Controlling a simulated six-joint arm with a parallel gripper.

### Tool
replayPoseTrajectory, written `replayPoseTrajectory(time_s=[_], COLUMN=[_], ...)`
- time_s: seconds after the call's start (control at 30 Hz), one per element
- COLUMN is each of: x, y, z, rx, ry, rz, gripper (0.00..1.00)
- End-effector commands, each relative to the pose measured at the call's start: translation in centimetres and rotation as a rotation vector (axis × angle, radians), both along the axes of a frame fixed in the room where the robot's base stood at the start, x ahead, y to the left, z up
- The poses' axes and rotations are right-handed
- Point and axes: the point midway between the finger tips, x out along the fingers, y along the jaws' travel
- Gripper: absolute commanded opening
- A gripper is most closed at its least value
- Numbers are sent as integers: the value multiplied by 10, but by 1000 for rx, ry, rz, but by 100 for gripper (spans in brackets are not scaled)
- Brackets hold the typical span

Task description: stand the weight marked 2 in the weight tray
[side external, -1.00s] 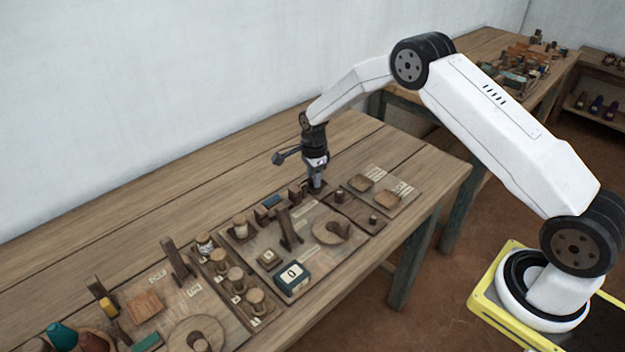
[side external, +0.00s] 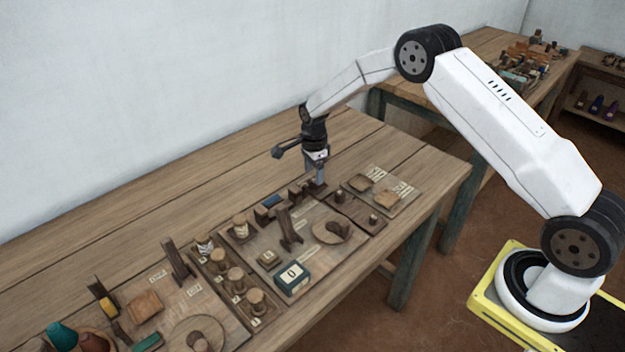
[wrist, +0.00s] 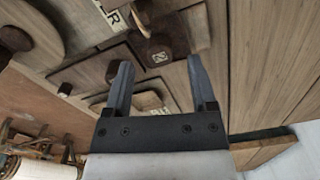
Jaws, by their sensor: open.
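A small dark brown weight (wrist: 154,48) with a pale mark on its top shows in the wrist view, beyond and between my fingertips; the mark looks like a 2 but is blurred. In the side view a dark block (side external: 317,187) lies just below my gripper (side external: 319,178). My gripper is open and empty, its two fingers apart in the wrist view (wrist: 160,75). The dark weight tray (side external: 356,213) appears to be the one to the right of my gripper, with small round weights (side external: 339,196) and (side external: 373,219) standing in it.
An upright wooden post (side external: 288,228), a round disc (side external: 331,231) and a counter box reading 0 (side external: 292,278) stand on the nearer board.

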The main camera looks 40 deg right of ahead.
Motion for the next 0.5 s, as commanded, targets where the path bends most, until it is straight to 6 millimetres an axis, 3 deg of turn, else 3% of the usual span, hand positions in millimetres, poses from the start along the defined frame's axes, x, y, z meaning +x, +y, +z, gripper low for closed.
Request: replayPoseTrajectory(time_s=[0.5], x=[1], y=[0], z=[81], rx=[1], ry=[-2], rz=[0], gripper=[73])
